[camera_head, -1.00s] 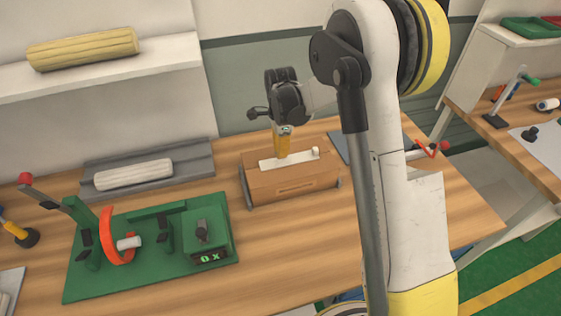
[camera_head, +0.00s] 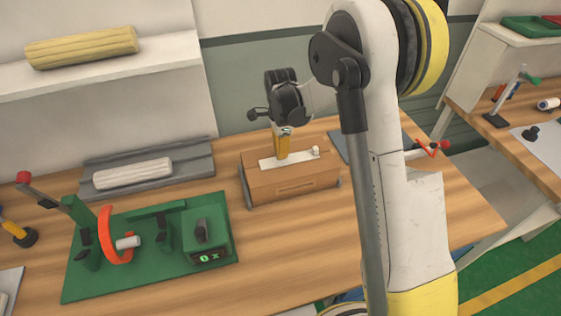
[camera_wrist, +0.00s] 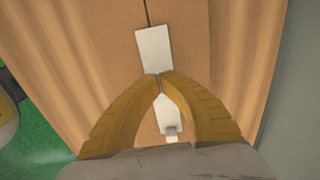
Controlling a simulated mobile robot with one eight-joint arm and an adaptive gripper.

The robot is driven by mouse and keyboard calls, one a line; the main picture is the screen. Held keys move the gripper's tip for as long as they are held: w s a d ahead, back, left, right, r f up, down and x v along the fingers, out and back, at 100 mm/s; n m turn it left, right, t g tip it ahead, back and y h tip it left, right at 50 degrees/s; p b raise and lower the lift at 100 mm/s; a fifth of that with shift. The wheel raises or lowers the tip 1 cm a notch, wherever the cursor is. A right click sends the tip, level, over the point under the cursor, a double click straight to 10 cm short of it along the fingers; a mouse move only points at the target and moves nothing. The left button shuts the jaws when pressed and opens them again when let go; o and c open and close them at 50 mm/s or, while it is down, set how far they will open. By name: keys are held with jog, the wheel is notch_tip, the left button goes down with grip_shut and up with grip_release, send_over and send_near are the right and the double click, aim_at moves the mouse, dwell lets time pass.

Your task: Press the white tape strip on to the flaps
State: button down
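A closed brown cardboard box (camera_head: 292,185) stands on the wooden bench, and it fills the middle of the wrist view (camera_wrist: 190,50). The white tape strip (camera_head: 304,157) lies along the seam between the top flaps; it also shows in the wrist view (camera_wrist: 154,50). A small white piece stands at the strip's right end in the head view. My gripper (camera_head: 283,157) points down over the strip. Its yellow fingers meet at the tips in the wrist view (camera_wrist: 160,76), with nothing visible between the tips. The tips hide part of the strip and appear to touch it.
A green fixture board (camera_head: 220,215) with an orange ring clamp (camera_head: 108,236) lies left of the box. A grey tray (camera_head: 195,165) with a pale roll (camera_head: 132,173) is behind it. Bare bench lies in front of the box.

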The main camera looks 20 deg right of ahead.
jog(key=shift+f+b, duration=1.05)
jog(key=shift+f, duration=0.35)
jog(key=shift+r, duration=0.1)
dwell(0.6)
jog(key=shift+r+p, duration=2.05)
jog(key=shift+r, duration=1.4)
